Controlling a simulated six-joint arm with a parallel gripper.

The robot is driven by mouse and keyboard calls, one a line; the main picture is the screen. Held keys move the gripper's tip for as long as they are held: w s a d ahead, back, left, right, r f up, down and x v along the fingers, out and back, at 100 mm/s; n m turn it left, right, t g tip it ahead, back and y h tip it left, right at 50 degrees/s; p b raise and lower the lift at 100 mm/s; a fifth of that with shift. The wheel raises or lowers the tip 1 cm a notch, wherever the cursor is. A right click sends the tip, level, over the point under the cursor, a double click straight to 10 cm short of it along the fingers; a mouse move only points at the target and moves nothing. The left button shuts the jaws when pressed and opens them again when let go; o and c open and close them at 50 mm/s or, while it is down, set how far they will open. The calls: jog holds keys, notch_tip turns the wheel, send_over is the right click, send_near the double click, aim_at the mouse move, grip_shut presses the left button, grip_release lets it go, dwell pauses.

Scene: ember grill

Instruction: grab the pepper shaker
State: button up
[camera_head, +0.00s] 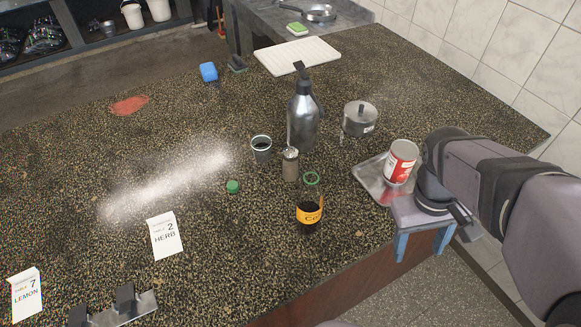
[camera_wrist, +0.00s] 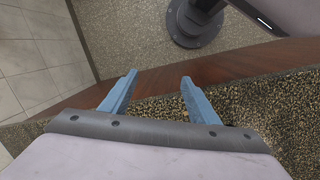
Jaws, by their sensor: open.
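The pepper shaker (camera_head: 290,165), a small clear jar with a metal top and brownish contents, stands upright on the speckled counter (camera_head: 190,225) in the head view.
A cup (camera_head: 261,149) stands close left of the shaker, a green cap (camera_head: 233,186) nearer the front. A red-and-white can (camera_head: 400,162) stands on a metal tray (camera_head: 370,174) beside my gripper.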

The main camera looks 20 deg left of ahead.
aim_at(284, 159)
jog(key=w+a+n+t+h+b, duration=0.25)
jog(key=w+a+n+h, duration=0.2)
jog(key=w+n, duration=0.35)
jog(key=w+a+n+t+h+b, duration=0.2)
jog(key=w+a+n+h+b, duration=0.15)
jog(key=w+a+n, duration=0.45)
jog(key=w+a+n+t+h+b, duration=0.25)
jog(key=a+n+t+b, duration=0.55)
jog(key=a, duration=1.4)
jog(key=shift+m+t, duration=0.45)
jog(key=shift+m, duration=0.25)
jog(key=f+p, duration=0.1)
jog(key=f, duration=0.2)
jog(key=s+f+p, duration=0.1)
jog(key=f, duration=0.1)
jog(key=shift+a+p, duration=0.1)
jog(key=shift+p, duration=0.25)
jog(key=shift+r+p+x, duration=0.1)
jog(key=shift+p+x, duration=0.7)
jog(key=shift+x, duration=0.95)
jog(key=shift+r+p+x, duration=0.15)
jog(key=shift+p+x, duration=0.6)
jog(key=shift+x, duration=0.95)
jog(key=shift+w+f, duration=0.1)
jog(key=shift+w, duration=0.15)
jog(key=shift+c, duration=0.5)
